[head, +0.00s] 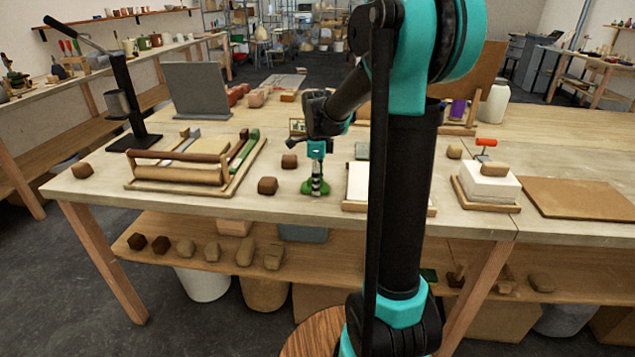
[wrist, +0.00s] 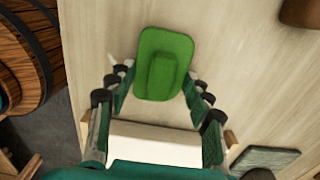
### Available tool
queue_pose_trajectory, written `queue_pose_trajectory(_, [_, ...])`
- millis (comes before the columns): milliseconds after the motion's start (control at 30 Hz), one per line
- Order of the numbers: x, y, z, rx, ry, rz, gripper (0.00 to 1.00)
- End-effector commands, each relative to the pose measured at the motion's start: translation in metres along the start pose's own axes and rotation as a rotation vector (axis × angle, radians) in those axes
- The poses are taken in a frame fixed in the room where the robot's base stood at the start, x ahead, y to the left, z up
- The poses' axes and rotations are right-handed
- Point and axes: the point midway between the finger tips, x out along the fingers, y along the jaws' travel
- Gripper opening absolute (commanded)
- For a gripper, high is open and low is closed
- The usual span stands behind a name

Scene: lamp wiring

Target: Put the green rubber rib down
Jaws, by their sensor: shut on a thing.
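The green rubber rib (head: 322,188) is a flat, rounded green piece with a raised ridge. It is at the bottom of my gripper (head: 316,180), low over the worktable (head: 290,205) near its front edge. In the wrist view the rib (wrist: 163,62) lies flat between the fingers of my gripper (wrist: 159,84), one finger at each side, and the gripper is shut on it. I cannot tell whether the rib's underside touches the tabletop.
Brown clay lumps (head: 268,186) sit left of the gripper. A wooden tray with rollers (head: 178,172) lies further left. A white block on a wooden board (head: 357,183) stands close on the right, partly behind my arm. Bare tabletop surrounds the rib.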

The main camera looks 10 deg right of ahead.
Motion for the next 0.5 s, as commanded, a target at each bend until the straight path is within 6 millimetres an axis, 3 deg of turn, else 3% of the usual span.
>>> queue_pose_trajectory(367, [0.0037,0.0,0.0,0.0,0.0,0.0,0.14])
queue_pose_trajectory(400, [0.0035,0.0,0.0,0.0,0.0,0.0,0.54])
queue_pose_trajectory(500, [0.0034,0.0,0.0,0.0,0.0,0.0,0.67])
